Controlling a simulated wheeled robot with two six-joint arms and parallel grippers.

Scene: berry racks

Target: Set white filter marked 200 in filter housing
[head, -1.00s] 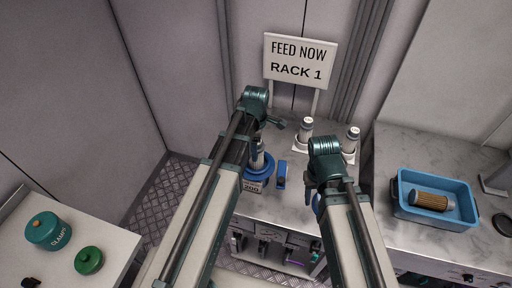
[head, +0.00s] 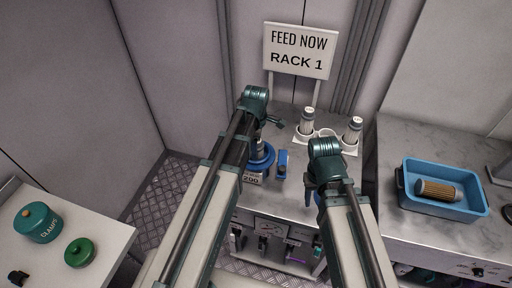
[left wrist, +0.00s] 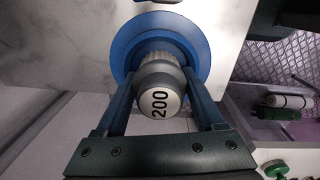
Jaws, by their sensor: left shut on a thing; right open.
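The white filter marked 200 (left wrist: 160,102) is between the fingers of my left gripper (left wrist: 160,75) in the left wrist view, which is shut on it. Behind its far end lies the round blue filter housing (left wrist: 202,42), lined up with the filter. I cannot tell how deep the filter sits in it. In the head view the housing (head: 266,163) stands on the counter behind a label reading 200 (head: 251,180), partly hidden by my left arm, and the filter is mostly hidden. My right gripper (head: 318,195) is open and empty over the counter's front, its fingers mostly hidden.
Two white filters (head: 306,121) stand in white holders below the "FEED NOW RACK 1" sign (head: 298,50), an empty holder between them. A small blue block (head: 282,163) is right of the housing. A blue tray (head: 479,211) with a brown filter is right; a teal clamps pot (head: 38,222) is left.

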